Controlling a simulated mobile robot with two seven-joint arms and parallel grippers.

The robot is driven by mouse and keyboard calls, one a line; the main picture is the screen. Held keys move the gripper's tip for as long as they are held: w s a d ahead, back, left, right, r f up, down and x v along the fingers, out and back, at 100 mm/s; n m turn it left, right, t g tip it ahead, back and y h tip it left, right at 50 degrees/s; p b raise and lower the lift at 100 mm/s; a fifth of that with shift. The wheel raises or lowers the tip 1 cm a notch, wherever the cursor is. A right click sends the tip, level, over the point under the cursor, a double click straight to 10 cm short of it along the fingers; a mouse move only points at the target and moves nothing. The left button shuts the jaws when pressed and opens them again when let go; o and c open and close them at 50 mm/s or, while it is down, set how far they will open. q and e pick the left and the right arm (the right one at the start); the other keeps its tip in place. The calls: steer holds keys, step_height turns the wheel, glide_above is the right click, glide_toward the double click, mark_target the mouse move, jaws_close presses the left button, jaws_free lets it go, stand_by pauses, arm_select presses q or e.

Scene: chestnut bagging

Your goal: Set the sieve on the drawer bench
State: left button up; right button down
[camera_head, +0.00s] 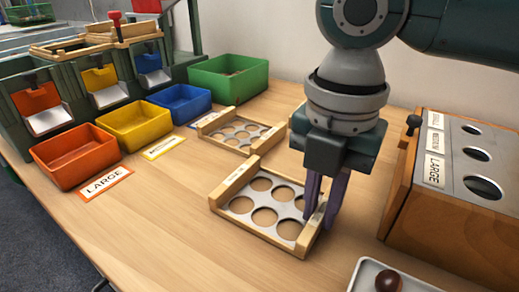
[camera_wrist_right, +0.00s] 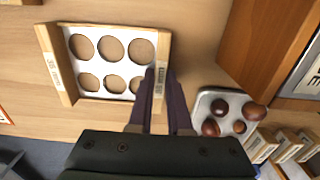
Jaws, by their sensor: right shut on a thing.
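The nearer sieve (camera_head: 249,223) is a perforated metal plate with several large round holes between two wooden side bars. It also shows in the wrist view (camera_wrist_right: 103,64). My right gripper (camera_head: 322,215) points down with its purple fingers (camera_wrist_right: 160,100) shut on the sieve's right wooden bar. The sieve looks level, at or close to the tabletop; I cannot tell if it touches. A second sieve (camera_head: 229,128) with smaller holes lies behind it. I cannot tell which thing is the drawer bench. My left gripper is not in view.
Orange (camera_head: 74,158), yellow (camera_head: 134,125), blue (camera_head: 181,103) and green (camera_head: 228,78) bins line the back left. A wooden box with size-labelled holes (camera_head: 455,200) stands at right. A white tray (camera_head: 366,275) with chestnuts is front right. The front-left tabletop is clear.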

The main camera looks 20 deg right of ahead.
steer(key=c, duration=1.3)
jaws_free()
steer(key=shift+f, duration=0.15)
steer(key=o, duration=0.5)
steer(key=shift+c, duration=0.2)
step_height(320, 180, up, 12)
steer(key=p, duration=0.4)
steer(key=shift+r, duration=0.25)
